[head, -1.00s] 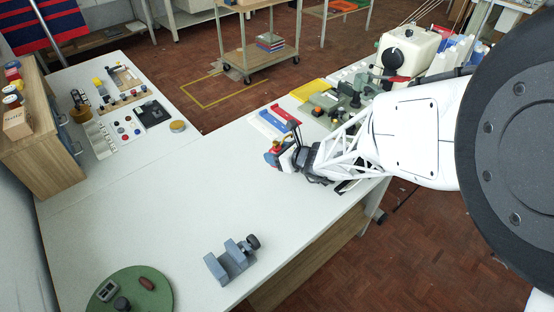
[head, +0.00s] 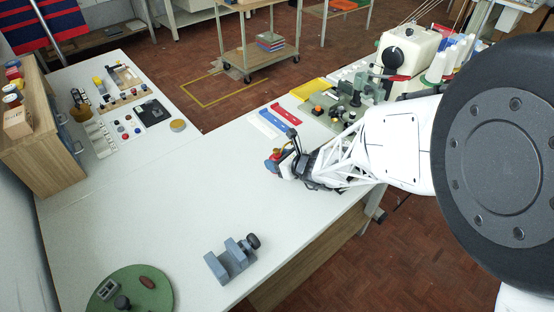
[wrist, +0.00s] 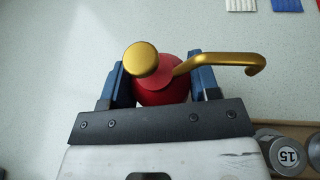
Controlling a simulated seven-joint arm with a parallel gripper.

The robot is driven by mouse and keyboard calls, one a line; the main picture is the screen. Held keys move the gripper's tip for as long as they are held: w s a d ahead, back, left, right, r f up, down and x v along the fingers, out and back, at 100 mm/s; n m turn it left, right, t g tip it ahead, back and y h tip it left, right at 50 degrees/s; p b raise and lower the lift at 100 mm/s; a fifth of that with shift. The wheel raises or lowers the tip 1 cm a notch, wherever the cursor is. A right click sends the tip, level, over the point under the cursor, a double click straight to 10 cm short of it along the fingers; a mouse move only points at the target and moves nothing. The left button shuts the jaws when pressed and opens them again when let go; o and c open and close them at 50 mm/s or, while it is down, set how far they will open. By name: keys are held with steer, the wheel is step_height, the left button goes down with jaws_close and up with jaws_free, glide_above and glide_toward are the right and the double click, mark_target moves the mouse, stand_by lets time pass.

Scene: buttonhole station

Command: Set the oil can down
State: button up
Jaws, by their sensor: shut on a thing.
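The oil can (wrist: 160,90) is red with a gold cap and a bent gold spout (wrist: 225,62) that points right in the wrist view. My gripper (wrist: 155,78) is shut on it, with one blue finger on each side of the red body. In the head view my gripper (head: 273,162) is over the right part of the white table (head: 190,195), near its right edge. Only a small red bit of the can (head: 276,154) shows there, the rest hidden by the gripper. I cannot tell whether the can's base touches the table.
Blue (head: 269,122) and red (head: 286,115) strips lie beyond the gripper. Round metal weights (wrist: 287,155) sit in a wooden holder close by at lower right in the wrist view. A grey clamp (head: 231,260) and green round mat (head: 150,295) are nearer; the table's middle is clear.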

steer(key=shift+f, duration=0.1)
steer(key=o, duration=1.1)
steer(key=shift+s+d+r, duration=0.15)
steer(key=shift+d+r, duration=0.1)
steer(key=v, duration=1.1)
steer(key=shift+s+d+r, duration=0.1)
steer(key=shift+d, duration=0.05)
